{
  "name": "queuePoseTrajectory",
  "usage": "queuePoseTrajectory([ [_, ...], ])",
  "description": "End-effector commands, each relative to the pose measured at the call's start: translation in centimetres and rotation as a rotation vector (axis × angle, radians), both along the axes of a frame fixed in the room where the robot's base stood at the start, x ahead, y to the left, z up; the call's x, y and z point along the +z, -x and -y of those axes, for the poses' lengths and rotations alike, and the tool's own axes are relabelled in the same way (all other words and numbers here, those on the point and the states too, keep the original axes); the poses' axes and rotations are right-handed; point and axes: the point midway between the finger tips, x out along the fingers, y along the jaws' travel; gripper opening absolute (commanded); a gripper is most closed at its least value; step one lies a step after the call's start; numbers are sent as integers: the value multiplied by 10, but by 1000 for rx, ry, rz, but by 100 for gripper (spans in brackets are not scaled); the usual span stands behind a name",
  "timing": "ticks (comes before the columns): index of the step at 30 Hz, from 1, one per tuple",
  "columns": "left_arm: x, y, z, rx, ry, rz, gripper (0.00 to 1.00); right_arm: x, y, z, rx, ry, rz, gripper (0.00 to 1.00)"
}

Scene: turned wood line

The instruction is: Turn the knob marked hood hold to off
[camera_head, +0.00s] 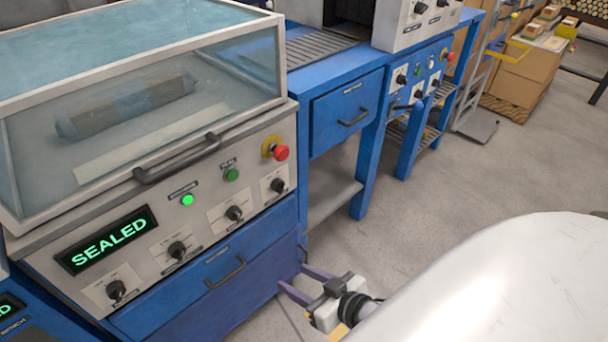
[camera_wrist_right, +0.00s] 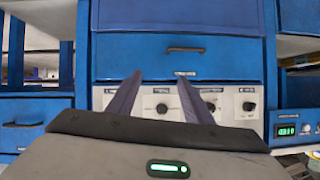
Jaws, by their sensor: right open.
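A slanted grey control panel (camera_head: 150,262) has a row of several black knobs on white plates: one at lower left (camera_head: 116,290), two in the middle (camera_head: 177,250) (camera_head: 234,213), one at right (camera_head: 277,185). Their labels are too small to read, so I cannot tell which is hood hold. My right gripper (camera_head: 293,279) is open and empty, low in front of the blue cabinet and apart from the panel. In the right wrist view the picture looks upside down; the open fingers (camera_wrist_right: 159,78) overlap the panel, with a knob (camera_wrist_right: 162,108) between them. My left gripper is not in view.
Above the panel is a clear hood (camera_head: 130,100) with a grey handle (camera_head: 177,160). A display (camera_head: 108,240) reads SEALED. Green lights (camera_head: 187,200) and a red button (camera_head: 281,153) sit on the panel. A drawer handle (camera_head: 226,273) sticks out below. The floor (camera_head: 450,190) at right is open.

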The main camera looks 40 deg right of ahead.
Motion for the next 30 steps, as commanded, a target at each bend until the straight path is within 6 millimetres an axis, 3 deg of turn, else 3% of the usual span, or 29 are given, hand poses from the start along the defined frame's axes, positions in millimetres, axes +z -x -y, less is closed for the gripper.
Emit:
queuePoseTrajectory([
  [1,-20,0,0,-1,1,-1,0,-4,-25,27,-31,-25,91,46],
  [3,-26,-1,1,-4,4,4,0,13,-50,60,-67,-76,213,46],
  [6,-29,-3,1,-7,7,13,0,38,-72,95,-93,-141,349,46],
  [9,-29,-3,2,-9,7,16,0,57,-83,114,-101,-182,429,46],
  [14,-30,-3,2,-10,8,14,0,66,-100,119,-104,-199,459,46],
  [24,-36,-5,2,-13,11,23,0,66,-161,113,-102,-197,457,46],
  [30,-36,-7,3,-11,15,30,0,65,-182,111,-102,-195,454,46],
])
